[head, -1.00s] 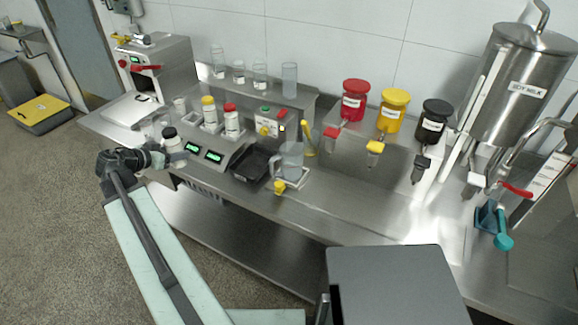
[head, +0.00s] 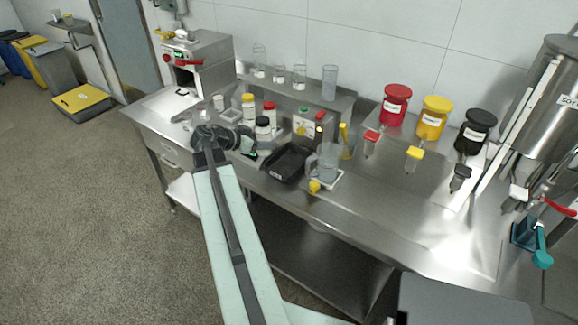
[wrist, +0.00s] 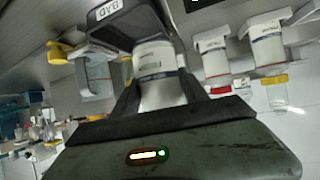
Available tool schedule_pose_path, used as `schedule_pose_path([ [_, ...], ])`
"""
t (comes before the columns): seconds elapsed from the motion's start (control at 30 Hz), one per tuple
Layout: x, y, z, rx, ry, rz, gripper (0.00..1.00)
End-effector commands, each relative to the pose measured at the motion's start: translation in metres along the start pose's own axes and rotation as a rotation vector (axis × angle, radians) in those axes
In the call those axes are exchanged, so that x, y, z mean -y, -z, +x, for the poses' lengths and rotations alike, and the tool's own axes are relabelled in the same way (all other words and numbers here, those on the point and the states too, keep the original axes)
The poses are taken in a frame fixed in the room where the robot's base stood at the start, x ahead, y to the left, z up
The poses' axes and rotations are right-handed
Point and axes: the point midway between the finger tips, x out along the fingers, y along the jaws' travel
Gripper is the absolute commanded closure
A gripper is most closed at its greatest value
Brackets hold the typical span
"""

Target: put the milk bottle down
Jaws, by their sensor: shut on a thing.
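A white bottle with a black cap (head: 263,127), the one I take as the milk bottle, is in my gripper (head: 250,143) over the front of the bench, by the scales. Its label is too small to read in the head view. In the wrist view my gripper's dark fingers stand on both sides of the white bottle body (wrist: 160,75). Its lower end is hidden behind the gripper in the head view, so I cannot tell whether it touches anything. A yellow-capped bottle (head: 248,107) and a red-capped bottle (head: 269,112) stand just behind it.
A black tray (head: 288,163) lies just right of my gripper, with a clear jug (head: 325,160) beyond it. A control box (head: 306,127) stands behind the tray. Glass cylinders stand on the rear shelf (head: 312,92).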

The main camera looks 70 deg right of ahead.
Motion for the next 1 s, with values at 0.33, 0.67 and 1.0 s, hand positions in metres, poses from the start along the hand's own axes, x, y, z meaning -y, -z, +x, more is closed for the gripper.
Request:
schedule_pose_path([
  [0.33, -0.072, -0.049, -0.02, 0.006, -0.2, 0.108, 1.0],
  [0.67, -0.104, -0.063, -0.034, -0.004, -0.306, 0.165, 1.0],
  [1.0, -0.081, -0.047, 0.005, -0.004, -0.303, 0.166, 1.0],
])
